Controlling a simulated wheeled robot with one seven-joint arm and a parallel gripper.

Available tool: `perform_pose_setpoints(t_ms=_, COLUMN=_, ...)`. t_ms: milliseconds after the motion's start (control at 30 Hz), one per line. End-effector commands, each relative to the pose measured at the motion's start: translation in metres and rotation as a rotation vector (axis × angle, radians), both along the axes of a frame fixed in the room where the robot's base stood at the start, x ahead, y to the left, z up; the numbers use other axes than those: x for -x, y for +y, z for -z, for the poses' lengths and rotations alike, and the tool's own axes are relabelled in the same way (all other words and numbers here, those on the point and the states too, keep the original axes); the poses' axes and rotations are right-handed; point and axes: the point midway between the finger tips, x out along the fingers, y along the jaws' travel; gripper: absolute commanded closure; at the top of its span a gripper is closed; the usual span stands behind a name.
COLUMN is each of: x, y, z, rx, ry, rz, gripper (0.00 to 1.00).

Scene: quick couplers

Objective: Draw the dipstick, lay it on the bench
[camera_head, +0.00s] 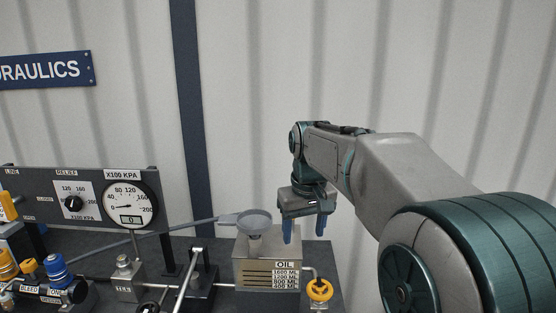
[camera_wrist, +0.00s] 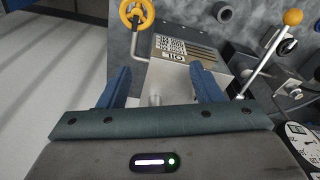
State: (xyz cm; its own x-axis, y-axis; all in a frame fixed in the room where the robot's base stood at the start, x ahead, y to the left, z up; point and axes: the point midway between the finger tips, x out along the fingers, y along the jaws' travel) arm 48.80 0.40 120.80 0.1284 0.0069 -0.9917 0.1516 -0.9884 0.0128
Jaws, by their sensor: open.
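The oil tank (camera_head: 268,272), a grey box labelled OIL, stands on the dark bench (camera_head: 218,300). It also shows in the wrist view (camera_wrist: 172,78). My gripper (camera_head: 304,236) is open, fingers pointing down, over the right part of the tank top. In the wrist view my gripper (camera_wrist: 160,82) has its blue fingers spread, with nothing held between them. A short pale stub (camera_wrist: 155,100) rises from the tank top in the gap; I cannot tell whether it belongs to the dipstick. I cannot clearly make out the dipstick in either view.
A grey funnel (camera_head: 255,220) stands on the tank, left of my gripper. A yellow valve wheel (camera_head: 320,290) sticks out at the tank's front right. A gauge panel (camera_head: 100,198), a long grey rod (camera_head: 150,237) and blue couplers (camera_head: 57,272) lie left.

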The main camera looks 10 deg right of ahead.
Motion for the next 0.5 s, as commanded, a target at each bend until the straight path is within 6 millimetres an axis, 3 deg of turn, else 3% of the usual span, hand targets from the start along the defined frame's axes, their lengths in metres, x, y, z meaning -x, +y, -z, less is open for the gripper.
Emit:
perform_pose_setpoints(t_ms=33, x=-0.022, y=0.000, z=-0.016, rx=0.002, ry=0.013, rz=-0.013, gripper=0.41)
perform_pose_setpoints(t_ms=200, x=-0.081, y=-0.002, z=-0.043, rx=0.008, ry=0.055, rz=-0.066, gripper=0.41)
perform_pose_setpoints(t_ms=400, x=-0.135, y=-0.002, z=-0.060, rx=0.014, ry=0.099, rz=-0.126, gripper=0.41)
perform_pose_setpoints(t_ms=500, x=-0.152, y=-0.001, z=-0.062, rx=0.016, ry=0.114, rz=-0.149, gripper=0.41)
